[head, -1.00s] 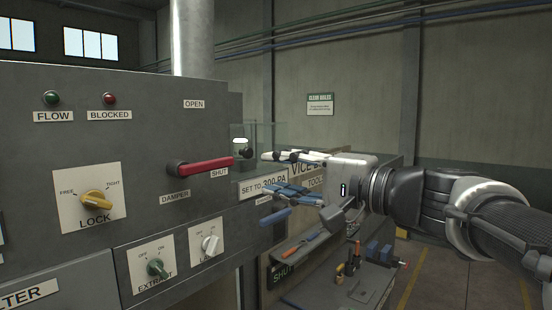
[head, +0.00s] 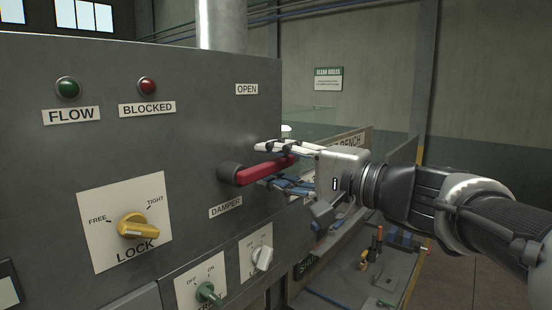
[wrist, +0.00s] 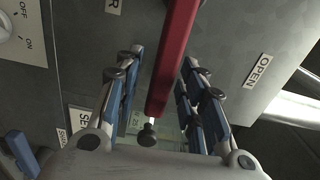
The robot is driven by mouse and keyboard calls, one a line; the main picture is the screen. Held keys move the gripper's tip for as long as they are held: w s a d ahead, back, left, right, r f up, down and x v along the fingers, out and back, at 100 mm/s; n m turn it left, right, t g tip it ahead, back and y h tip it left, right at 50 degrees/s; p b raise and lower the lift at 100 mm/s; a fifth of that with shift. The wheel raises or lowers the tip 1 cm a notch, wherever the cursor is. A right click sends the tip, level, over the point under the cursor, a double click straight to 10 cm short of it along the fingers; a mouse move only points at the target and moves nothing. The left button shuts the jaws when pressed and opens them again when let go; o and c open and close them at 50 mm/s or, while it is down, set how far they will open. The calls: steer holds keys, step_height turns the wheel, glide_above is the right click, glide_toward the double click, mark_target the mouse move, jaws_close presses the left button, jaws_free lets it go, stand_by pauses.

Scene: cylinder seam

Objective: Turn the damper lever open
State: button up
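The red damper lever (head: 258,173) lies near horizontal, tilted slightly up to the right from its dark pivot (head: 229,174) on the grey panel. The DAMPER label (head: 225,208) is below it and the OPEN label (head: 247,89) is above. My gripper (head: 266,165) is at the lever's right end, one finger above and one below. In the wrist view, the red lever (wrist: 174,55) runs between the open fingers, with a visible gap on each side. The SHUT label is hidden behind my gripper in the head view.
Green FLOW (head: 68,88) and red BLOCKED (head: 147,86) lamps sit above. Two smaller knobs, one green (head: 208,292) and one white (head: 262,258), are below. A bench with tools (head: 385,265) stands behind my gripper.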

steer(key=shift+s+d, duration=0.1)
steer(key=shift+c, duration=0.2)
jaws_close()
stand_by(0.5)
